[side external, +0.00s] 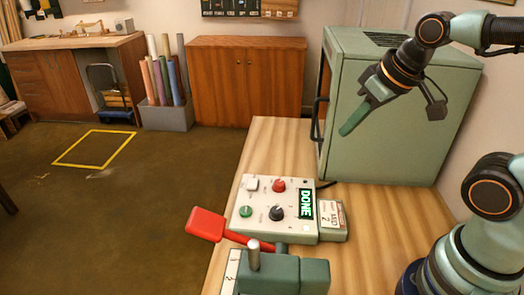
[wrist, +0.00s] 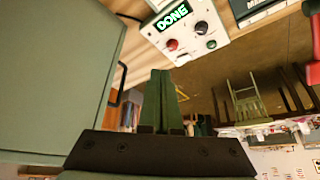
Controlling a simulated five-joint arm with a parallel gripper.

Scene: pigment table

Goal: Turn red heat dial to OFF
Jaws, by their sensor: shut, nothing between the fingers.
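The red heat dial (side external: 278,185) sits on the top face of a white control box (side external: 249,232) on the wooden table. It also shows in the wrist view (wrist: 172,44). A lit display (side external: 306,206) on the box reads DONE. A dark dial (side external: 276,212) and a green button (side external: 246,211) are beside the red dial. The red dial's setting is too small to read. My gripper (side external: 347,131) is shut and empty, held in the air up and to the right of the box, in front of the green cabinet. Its green fingers (wrist: 161,75) are together in the wrist view.
A large green cabinet (side external: 385,130) with a dark handle stands at the back of the table (side external: 265,140). A red-handled lever (side external: 206,224) and a green block (side external: 285,275) are at the box's near side.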

